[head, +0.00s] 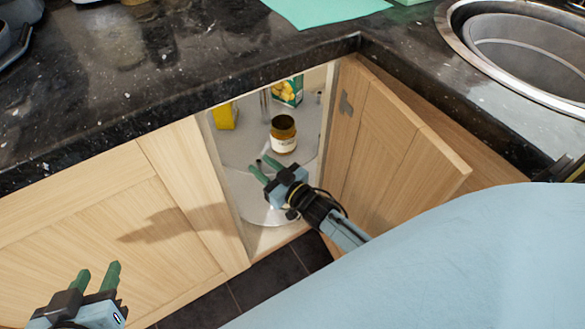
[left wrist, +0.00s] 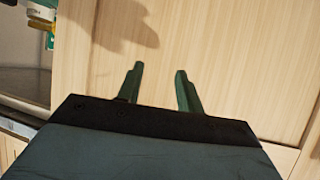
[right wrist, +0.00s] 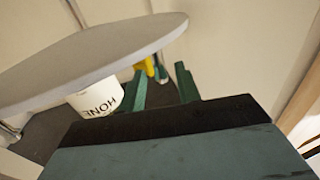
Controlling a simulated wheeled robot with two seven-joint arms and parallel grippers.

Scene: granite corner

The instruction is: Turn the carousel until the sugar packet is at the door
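The carousel (head: 238,151) is a round pale grey shelf inside the open corner cabinet; it also shows in the right wrist view (right wrist: 120,45). A honey jar (head: 283,136) stands on it near the doorway, with its label inverted in the right wrist view (right wrist: 97,97). A yellow item (head: 226,117) stands at the left and a green-and-yellow packet (head: 289,92) at the back; I cannot tell whether either is the sugar packet. My right gripper (head: 264,167) is open and empty in the doorway, in front of the jar. My left gripper (head: 97,272) is open and empty before the left cabinet front.
The hinged wooden door (head: 400,140) stands open to the right of the opening. The dark granite counter (head: 180,60) overhangs the cabinet. A metal sink (head: 530,50) is at the upper right and a green mat (head: 325,8) at the top. Dark floor (head: 265,285) lies below.

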